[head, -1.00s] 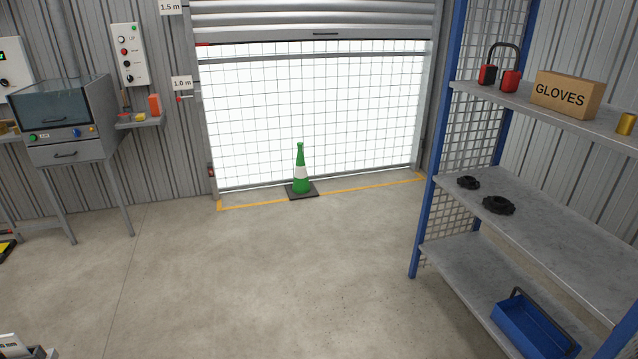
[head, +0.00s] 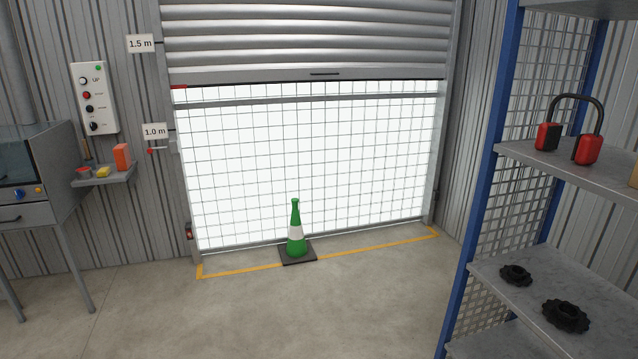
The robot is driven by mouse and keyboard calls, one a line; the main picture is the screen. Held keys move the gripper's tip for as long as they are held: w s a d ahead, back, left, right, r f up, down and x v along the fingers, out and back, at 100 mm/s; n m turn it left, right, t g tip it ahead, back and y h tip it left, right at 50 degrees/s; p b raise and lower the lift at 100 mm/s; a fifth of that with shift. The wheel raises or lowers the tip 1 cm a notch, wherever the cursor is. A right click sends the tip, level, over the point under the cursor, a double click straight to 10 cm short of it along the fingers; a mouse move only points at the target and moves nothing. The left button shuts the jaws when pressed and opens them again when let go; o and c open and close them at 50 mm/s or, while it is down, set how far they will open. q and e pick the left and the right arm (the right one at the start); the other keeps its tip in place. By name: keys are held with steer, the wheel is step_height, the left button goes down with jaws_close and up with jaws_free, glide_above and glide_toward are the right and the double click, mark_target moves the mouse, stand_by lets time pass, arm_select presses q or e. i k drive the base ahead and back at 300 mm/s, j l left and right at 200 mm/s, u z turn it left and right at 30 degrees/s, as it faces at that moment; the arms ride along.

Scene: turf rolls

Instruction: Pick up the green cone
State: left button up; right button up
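The green cone (head: 295,240) stands upright on the concrete floor in the head view, a little left of the middle. It has a white band around it and a dark square base. It stands in front of the mesh gate, at the yellow floor line. Nothing covers it. Neither of my grippers shows in the head view.
A blue-framed shelf (head: 478,185) with red-and-black ear defenders (head: 587,149) and black gear-like parts (head: 566,315) stands on the right. A grey cabinet on legs (head: 40,190) and a small wall shelf (head: 105,175) are on the left. The floor (head: 270,320) before the cone is clear.

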mark_target(297, 250)
steer(key=i, duration=2.55)
